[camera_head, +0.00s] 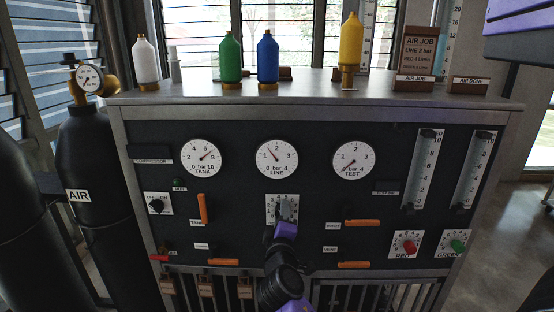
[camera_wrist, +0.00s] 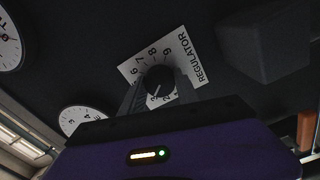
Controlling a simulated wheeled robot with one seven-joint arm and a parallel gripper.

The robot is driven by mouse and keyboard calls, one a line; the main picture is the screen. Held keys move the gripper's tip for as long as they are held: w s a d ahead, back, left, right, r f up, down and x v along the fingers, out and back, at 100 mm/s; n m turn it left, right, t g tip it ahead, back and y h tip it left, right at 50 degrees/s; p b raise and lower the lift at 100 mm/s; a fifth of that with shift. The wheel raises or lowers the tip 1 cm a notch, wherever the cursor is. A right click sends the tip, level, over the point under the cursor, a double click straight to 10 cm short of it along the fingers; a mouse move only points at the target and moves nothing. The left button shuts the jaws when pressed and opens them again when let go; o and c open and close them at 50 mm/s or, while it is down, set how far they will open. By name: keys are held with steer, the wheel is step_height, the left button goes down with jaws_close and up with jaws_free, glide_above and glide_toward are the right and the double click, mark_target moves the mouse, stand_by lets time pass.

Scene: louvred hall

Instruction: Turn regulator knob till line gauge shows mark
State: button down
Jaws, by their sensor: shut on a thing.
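The black regulator knob (camera_wrist: 157,82) sits on a white dial plate marked REGULATOR in the wrist view, its pale pointer line visible. My gripper (camera_wrist: 160,90) is shut on the knob, one finger on each side. In the head view my gripper (camera_head: 287,210) covers the knob and part of its plate (camera_head: 269,208). The line gauge (camera_head: 277,159) is above it; its needle points up and left, short of the 2 at the top. A brown card (camera_head: 416,50) reads AIR JOB, LINE 2 bar, with smaller red and green lines.
The tank gauge (camera_head: 202,158) and test gauge (camera_head: 354,160) flank the line gauge. Orange valve handles (camera_head: 203,208) surround the regulator. A dark block (camera_wrist: 268,42) juts out near my gripper in the wrist view. Bottles (camera_head: 351,42) stand on the bench top.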

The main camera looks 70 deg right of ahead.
steer(key=shift+s+f, duration=0.1)
stand_by(0.3)
steer(key=c, duration=1.1)
jaws_free()
steer(key=shift+o, duration=1.1)
steer(key=shift+w+a+r+p, duration=0.2)
steer(key=shift+r+p, duration=0.1)
steer(key=shift+p, duration=0.15)
steer(key=s+a+n+p, duration=0.4)
steer(key=a+n+p, duration=0.45)
steer(key=n, duration=0.45)
steer(key=shift+m, duration=0.3)
steer(key=shift+f+b+x, duration=0.2)
steer(key=shift+b+x, duration=0.1)
steer(key=shift+x, duration=4.6)
jaws_close()
